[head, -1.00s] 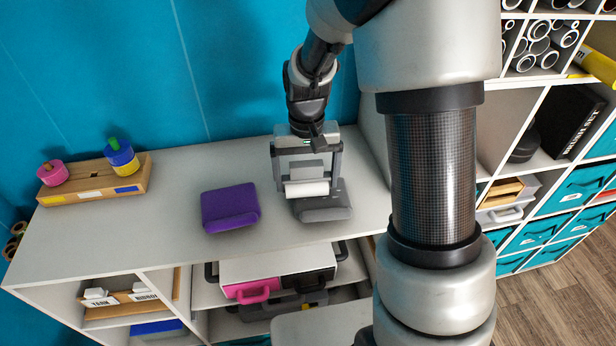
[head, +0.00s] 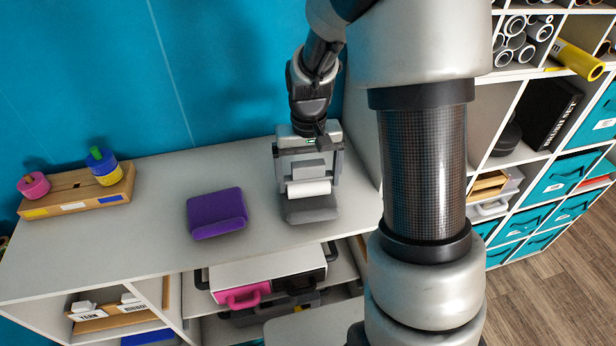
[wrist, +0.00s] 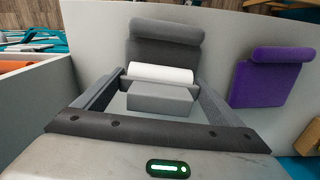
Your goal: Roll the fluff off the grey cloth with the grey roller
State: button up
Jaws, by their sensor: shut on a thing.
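The grey cloth (head: 313,211) lies on the counter top, folded with a thick rolled edge; it also shows in the wrist view (wrist: 165,48). My gripper (head: 308,172) is shut on the grey roller, holding its grey block-like handle (wrist: 160,99) between the fingers. The roller's white roll (head: 309,188) is at the cloth's back part in the head view and covers some of it. I cannot tell whether the roll touches the cloth. No fluff can be made out on the visible grey surface.
A purple folded cloth (head: 217,212) lies left of the grey one, with a gap between. A wooden stand (head: 78,190) with pink, blue and yellow spools is at the far left. A shelf unit rises close on the right.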

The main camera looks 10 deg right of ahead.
aim_at(309, 168)
jog(key=shift+r+p, duration=2.45)
jog(key=shift+r, duration=1.05)
jog(key=shift+f, duration=0.1)
jog(key=shift+n, duration=0.5)
jog(key=f, duration=0.4)
jog(key=shift+s, duration=0.4)
